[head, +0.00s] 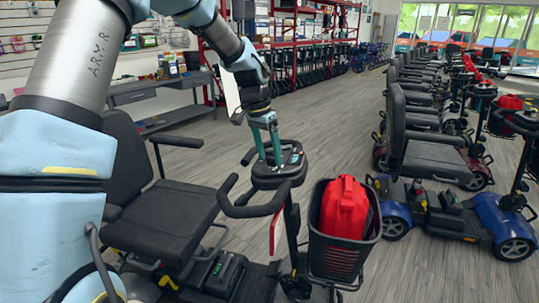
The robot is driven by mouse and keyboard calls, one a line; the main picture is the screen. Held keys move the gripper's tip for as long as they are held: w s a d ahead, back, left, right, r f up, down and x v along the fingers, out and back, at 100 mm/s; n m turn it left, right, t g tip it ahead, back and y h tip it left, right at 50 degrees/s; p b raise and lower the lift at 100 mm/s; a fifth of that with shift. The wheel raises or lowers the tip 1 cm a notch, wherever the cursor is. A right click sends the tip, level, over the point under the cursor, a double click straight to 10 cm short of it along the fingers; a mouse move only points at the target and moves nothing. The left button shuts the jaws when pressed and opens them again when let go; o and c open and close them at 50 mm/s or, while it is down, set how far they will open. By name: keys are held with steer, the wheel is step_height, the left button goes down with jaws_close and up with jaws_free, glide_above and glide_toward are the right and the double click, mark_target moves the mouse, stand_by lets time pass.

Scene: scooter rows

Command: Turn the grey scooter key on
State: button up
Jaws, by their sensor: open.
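A dark grey and black scooter stands close in front of me, with its black seat (165,205) on the left and its control console (278,168) on the tiller at the centre. My gripper (268,158) points down at the console, with its teal fingers apart, at or just above the console's top left part. I cannot tell whether the fingertips touch it. The key is not distinguishable; it is too small or hidden by my fingers. Black handlebars (252,208) loop around the console.
A black basket (340,245) holding a red bag (344,208) hangs at the scooter's front. A blue scooter (490,215) and a row of others stand to the right. A workbench (160,90) and red shelving (300,40) stand behind. Grey floor lies open between.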

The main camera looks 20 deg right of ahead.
step_height(320, 180, up, 10)
steer(key=a+b, duration=0.1)
steer(key=shift+w+a, duration=0.35)
steer(key=shift+a, duration=0.05)
steer(key=s+a+f+n+t+y, duration=0.1)
steer(key=a+f+n, duration=0.2)
steer(key=a, duration=0.7)
steer(key=s+a+f+n+t, duration=0.1)
steer(key=a+f+n, duration=0.2)
steer(key=a, duration=0.7)
steer(key=s+a+f+n, duration=0.2)
steer(key=s+a+n, duration=0.1)
steer(key=s+a, duration=0.2)
steer(key=s+a+f+n, duration=0.3)
steer(key=s+a, duration=0.1)
steer(key=a, duration=0.5)
steer(key=shift+s+n+y, duration=0.35)
steer(key=shift+n+y, duration=0.05)
